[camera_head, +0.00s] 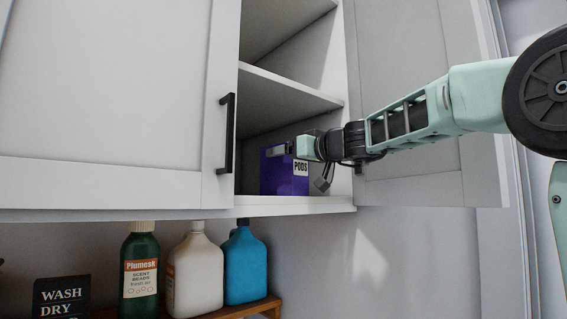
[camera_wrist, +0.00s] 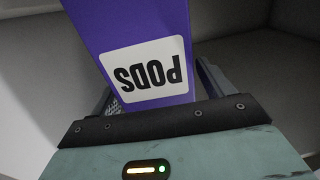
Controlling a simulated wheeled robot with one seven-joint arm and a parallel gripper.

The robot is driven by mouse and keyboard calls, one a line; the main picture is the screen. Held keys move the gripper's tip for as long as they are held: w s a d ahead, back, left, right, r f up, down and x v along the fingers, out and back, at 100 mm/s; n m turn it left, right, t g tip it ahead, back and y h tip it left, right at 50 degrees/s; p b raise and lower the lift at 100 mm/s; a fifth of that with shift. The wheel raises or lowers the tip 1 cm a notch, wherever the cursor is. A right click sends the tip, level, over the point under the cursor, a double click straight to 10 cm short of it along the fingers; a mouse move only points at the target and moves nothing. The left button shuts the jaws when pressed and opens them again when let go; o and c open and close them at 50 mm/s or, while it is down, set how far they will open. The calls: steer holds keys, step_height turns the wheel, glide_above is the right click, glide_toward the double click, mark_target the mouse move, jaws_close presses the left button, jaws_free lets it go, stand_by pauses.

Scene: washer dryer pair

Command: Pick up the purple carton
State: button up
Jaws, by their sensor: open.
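The purple carton (camera_head: 285,177) with a white "PODS" label stands on the bottom shelf (camera_head: 300,205) of the open cabinet in the head view. My gripper (camera_head: 300,150) reaches into the cabinet from the right, at the carton's upper part. In the wrist view the purple carton (camera_wrist: 130,25) fills the middle, its label upside down. My gripper (camera_wrist: 152,95) is open there, with a finger showing on each side of the carton. The fingertips are mostly hidden, and I cannot tell whether they touch it.
The left cabinet door (camera_head: 110,100) is closed and the right door (camera_head: 430,90) is open beside my arm. Another shelf (camera_head: 285,95) is above the carton. Below the cabinet, a green bottle (camera_head: 139,270), a white bottle (camera_head: 195,275) and a blue bottle (camera_head: 246,265) stand on a wooden shelf.

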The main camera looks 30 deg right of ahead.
steer(key=shift+w+a, duration=0.1)
steer(key=shift+w, duration=0.25)
steer(key=c, duration=1.3)
steer(key=shift+r, duration=0.15)
